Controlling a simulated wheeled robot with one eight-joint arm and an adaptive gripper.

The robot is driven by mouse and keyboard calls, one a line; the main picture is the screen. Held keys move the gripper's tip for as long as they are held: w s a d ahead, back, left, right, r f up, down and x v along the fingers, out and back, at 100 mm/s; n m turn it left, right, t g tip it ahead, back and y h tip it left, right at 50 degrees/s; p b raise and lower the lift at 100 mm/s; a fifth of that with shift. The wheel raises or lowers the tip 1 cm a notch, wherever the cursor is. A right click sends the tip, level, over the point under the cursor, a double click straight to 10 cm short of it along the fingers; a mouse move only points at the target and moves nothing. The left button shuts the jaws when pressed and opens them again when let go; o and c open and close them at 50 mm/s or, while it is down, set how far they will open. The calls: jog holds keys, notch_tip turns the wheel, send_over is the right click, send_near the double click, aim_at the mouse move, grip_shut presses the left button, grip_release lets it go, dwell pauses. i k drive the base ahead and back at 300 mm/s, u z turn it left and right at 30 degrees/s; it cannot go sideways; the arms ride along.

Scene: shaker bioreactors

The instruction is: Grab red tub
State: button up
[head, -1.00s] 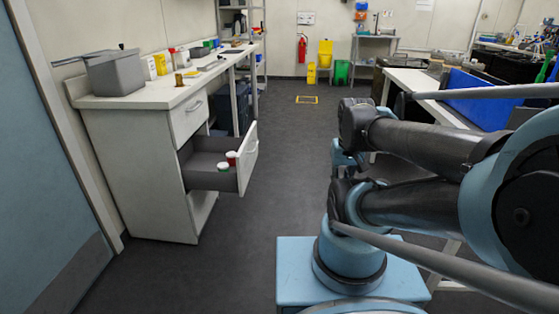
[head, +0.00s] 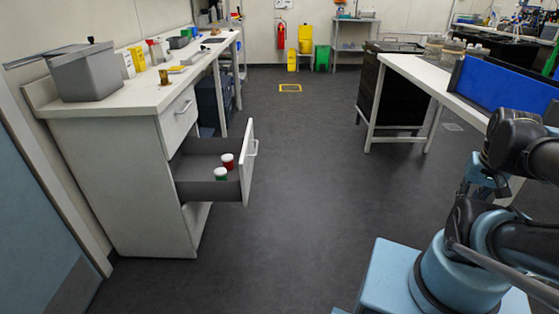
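The red tub (head: 228,162) has a white lid and stands upright in the open grey drawer (head: 195,168) of the white cabinet at the left. A green tub (head: 221,174) with a white lid stands beside it, nearer to me. Both are close to the drawer's front panel. My arm is folded at the lower right of the head view, well apart from the drawer. My gripper does not show in this view.
The white counter (head: 130,98) holds a grey box (head: 85,73) and several small containers. The drawer sticks out into the aisle. The dark floor (head: 300,170) ahead is clear. A white table (head: 435,85) with a blue panel (head: 505,85) stands at the right.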

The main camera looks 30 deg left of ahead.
aim_at(227, 159)
jog(key=z, duration=0.2)
jog(key=i, duration=0.25)
jog(key=u, duration=3.55)
jog(key=i, duration=0.4)
jog(key=z, duration=0.05)
